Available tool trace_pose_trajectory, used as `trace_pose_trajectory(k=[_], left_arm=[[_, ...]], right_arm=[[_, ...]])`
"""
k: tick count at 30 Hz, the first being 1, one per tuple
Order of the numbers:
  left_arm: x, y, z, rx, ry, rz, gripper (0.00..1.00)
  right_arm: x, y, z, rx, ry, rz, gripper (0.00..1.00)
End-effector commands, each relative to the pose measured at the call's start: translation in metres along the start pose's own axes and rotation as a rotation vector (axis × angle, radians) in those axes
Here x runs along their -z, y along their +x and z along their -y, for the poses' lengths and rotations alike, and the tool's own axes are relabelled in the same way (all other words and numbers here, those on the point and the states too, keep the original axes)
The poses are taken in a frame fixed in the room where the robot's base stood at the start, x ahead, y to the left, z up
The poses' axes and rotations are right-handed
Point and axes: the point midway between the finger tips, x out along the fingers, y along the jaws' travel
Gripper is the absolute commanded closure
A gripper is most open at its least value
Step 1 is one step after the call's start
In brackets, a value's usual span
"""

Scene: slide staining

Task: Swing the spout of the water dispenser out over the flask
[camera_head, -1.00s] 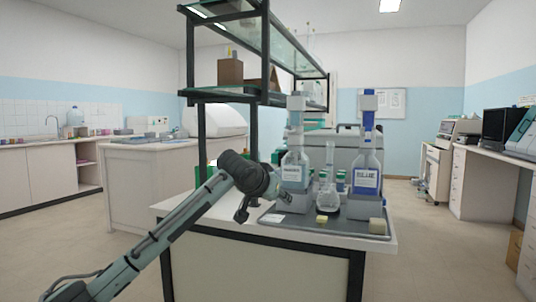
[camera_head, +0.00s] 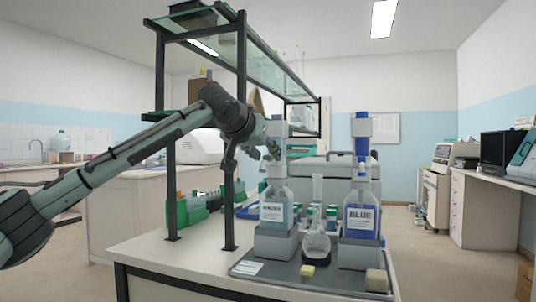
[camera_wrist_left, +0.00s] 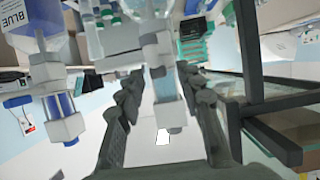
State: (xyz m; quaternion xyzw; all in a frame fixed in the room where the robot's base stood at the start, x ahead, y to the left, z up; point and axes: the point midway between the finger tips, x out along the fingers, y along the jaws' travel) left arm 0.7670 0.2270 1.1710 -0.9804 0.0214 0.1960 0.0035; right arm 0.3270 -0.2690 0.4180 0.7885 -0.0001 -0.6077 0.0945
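The water dispenser (camera_head: 275,213) is a bottle of pale blue liquid with a label and a grey-white pump head, standing in a grey block. The glass flask (camera_head: 317,240) stands upright on the tray, between it and the blue-filled BLUE dispenser (camera_head: 361,212). My left gripper (camera_head: 270,142) is at the water dispenser's pump head. In the left wrist view its two dark fingers (camera_wrist_left: 163,112) are apart, with the pump head (camera_wrist_left: 158,58) between them; I cannot tell whether they touch it. The spout is not clear behind the gripper. My right gripper is out of view.
The grey tray (camera_head: 248,269) also holds a yellow block (camera_head: 307,271) and a beige block (camera_head: 377,281). A black-framed shelf (camera_head: 242,110) rises close to the left arm. Green racks (camera_head: 185,212) stand behind its posts. The counter's front left is clear.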

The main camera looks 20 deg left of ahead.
Motion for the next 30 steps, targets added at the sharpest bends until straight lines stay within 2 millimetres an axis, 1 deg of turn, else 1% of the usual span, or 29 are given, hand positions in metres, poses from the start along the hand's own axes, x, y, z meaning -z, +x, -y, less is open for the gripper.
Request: trace_pose_trajectory(k=[3, 6, 14, 23, 30], left_arm=[[0.001, 0.013, 0.000, 0.000, 0.000, 0.000, 0.64], [0.001, 0.018, 0.000, 0.000, 0.001, -0.001, 0.64], [0.000, 0.020, 0.000, 0.000, 0.001, -0.002, 0.64], [0.000, 0.020, 0.000, 0.000, 0.001, -0.002, 1.00], [0.000, 0.020, 0.000, 0.000, 0.001, -0.001, 1.00]], right_arm=[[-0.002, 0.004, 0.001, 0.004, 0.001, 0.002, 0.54], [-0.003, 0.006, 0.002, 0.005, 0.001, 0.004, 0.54], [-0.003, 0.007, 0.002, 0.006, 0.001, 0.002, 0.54], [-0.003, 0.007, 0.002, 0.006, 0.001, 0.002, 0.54], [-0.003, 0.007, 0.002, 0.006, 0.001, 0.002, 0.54]])
